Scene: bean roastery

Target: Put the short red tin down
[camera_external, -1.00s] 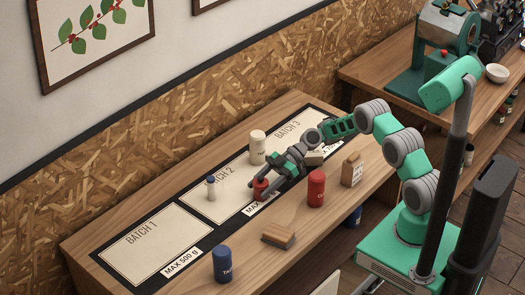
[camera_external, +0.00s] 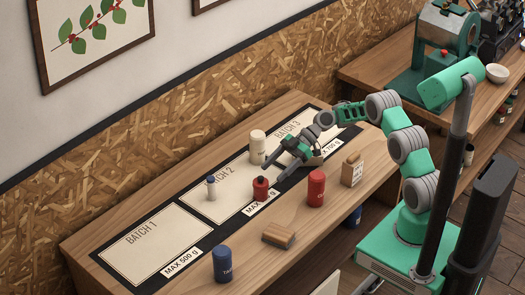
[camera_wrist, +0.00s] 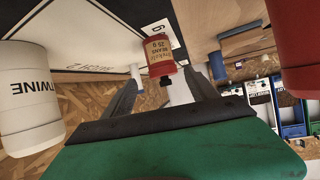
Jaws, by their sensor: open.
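The short red tin (camera_external: 260,190) stands upright on the mat, at the front edge of the BATCH 2 panel (camera_external: 196,207) by its MAX label. I cannot tell whether its base overlaps the dark border. It has a dark top knob and a pale label, which shows upside down in the wrist view (camera_wrist: 158,52). My gripper (camera_external: 273,166) is open, its fingers apart and pointing toward the tin from the right. The fingers look clear of the tin. In the wrist view the tin is beyond and between the spread fingers.
A white TWINE canister (camera_external: 257,147) stands behind my gripper. A small blue-topped bottle (camera_external: 211,188) stands left of the tin. A taller red canister (camera_external: 316,188), a brown bag (camera_external: 352,170), a wooden block (camera_external: 278,235) and a blue canister (camera_external: 222,265) stand near the front. BATCH 1 (camera_external: 150,250) is bare.

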